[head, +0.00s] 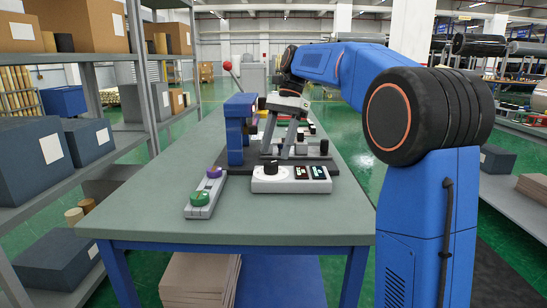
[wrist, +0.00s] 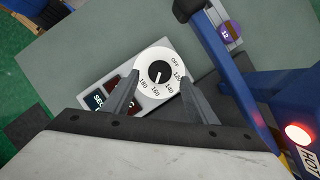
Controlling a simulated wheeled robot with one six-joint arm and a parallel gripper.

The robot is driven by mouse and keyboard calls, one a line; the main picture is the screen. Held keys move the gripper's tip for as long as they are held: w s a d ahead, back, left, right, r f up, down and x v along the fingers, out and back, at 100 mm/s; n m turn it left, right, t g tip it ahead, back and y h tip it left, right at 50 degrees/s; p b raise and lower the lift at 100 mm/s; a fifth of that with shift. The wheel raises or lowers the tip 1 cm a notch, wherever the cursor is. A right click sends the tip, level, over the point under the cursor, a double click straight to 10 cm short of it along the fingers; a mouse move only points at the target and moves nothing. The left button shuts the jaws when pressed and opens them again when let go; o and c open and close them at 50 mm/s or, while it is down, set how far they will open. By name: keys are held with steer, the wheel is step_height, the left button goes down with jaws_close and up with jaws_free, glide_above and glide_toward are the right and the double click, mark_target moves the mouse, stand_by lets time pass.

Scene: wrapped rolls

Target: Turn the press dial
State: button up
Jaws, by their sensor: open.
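The dial (wrist: 159,73) has a black knob on a white face marked OFF, 120, 140, 160 and 180. It sits on a light control box (wrist: 108,96) with two small displays. In the head view the black dial knob (head: 271,167) stands at the left of that box (head: 290,185), near the blue press (head: 235,128). My gripper (wrist: 157,82) is open, with one finger on each side of the dial in the wrist view. In the head view my gripper (head: 281,152) hangs over the box, its fingers pointing down, seemingly above the knob. Contact is not visible.
A grey controller (head: 205,192) with a green knob and a purple knob lies to the left. The press frame, with a red light and a HOT label (wrist: 308,160), is close on the wrist view's right. The table front (head: 230,220) is clear.

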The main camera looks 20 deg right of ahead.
steer(key=v, duration=0.8)
